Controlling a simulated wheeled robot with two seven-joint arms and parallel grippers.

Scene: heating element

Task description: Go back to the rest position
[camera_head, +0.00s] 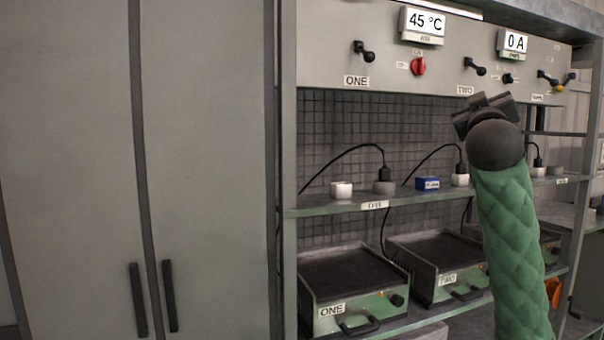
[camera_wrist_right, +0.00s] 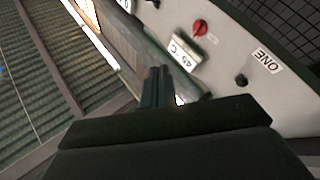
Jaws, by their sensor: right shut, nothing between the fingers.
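My right arm, in a green padded sleeve, comes up from the lower right in the head view. My right gripper (camera_head: 484,108) is raised in front of the control panel (camera_head: 330,35), below the knobs by the TWO label. In the right wrist view the gripper's fingers (camera_wrist_right: 158,88) are together, with nothing between them. The panel shows there too, with a red knob (camera_wrist_right: 199,27), a display and the ONE label. My left gripper is in neither view.
A shelf (camera_head: 330,208) with plugs, cables and a blue box (camera_head: 427,184) runs below the panel. Heating units ONE (camera_head: 350,290) and TWO (camera_head: 440,262) stand under it. A tall grey cabinet (camera_head: 70,160) fills the left. An orange object (camera_head: 553,292) is partly hidden behind my arm.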

